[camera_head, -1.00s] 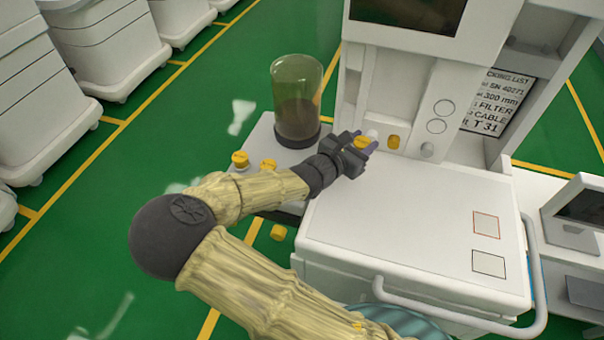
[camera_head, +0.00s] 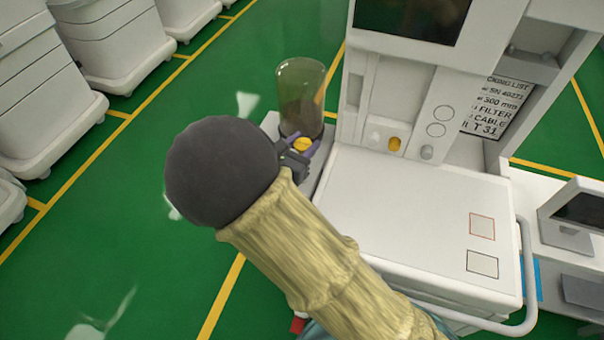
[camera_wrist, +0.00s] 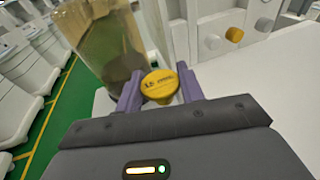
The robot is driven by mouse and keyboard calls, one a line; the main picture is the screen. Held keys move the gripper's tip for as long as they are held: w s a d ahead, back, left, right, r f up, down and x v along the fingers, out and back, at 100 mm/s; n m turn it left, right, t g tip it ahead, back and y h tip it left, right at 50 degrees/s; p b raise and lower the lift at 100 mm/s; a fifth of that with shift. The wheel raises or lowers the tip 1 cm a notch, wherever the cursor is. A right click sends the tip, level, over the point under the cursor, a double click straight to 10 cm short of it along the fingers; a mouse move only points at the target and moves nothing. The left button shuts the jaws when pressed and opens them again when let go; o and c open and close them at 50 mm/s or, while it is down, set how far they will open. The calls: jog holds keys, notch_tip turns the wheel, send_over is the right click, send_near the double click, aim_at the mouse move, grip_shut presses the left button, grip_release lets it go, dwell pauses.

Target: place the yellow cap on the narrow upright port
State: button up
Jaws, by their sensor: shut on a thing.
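The yellow cap (camera_head: 302,144) is between the two purple fingers of my gripper (camera_head: 301,147), near the base of the tinted canister. In the wrist view, the fingers of my gripper (camera_wrist: 160,82) are shut on the sides of the cap (camera_wrist: 160,88), whose round top with small dark print faces the camera. The cap is held beside the canister, and I cannot tell the gap below it. I cannot make out the narrow upright port; my arm and the held cap cover much of the side shelf.
The tinted canister (camera_head: 301,95) stands close behind my gripper; it also fills the wrist view's upper left (camera_wrist: 105,45). The cart's white top (camera_head: 400,205) is clear at right. A yellow fitting (camera_head: 394,144) and grey knob (camera_head: 427,152) sit on the cart's face.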

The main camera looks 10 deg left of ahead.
jog(key=shift+a, duration=0.1)
jog(key=shift+f, duration=3.15)
jog(key=shift+f, duration=1.85)
jog(key=shift+f, duration=0.1)
jog(key=o, duration=0.9)
jog(key=shift+o, duration=0.2)
jog(key=shift+s, duration=0.1)
jog(key=b+v, duration=0.1)
jog(key=v, duration=1.1)
jog(key=shift+r, duration=0.2)
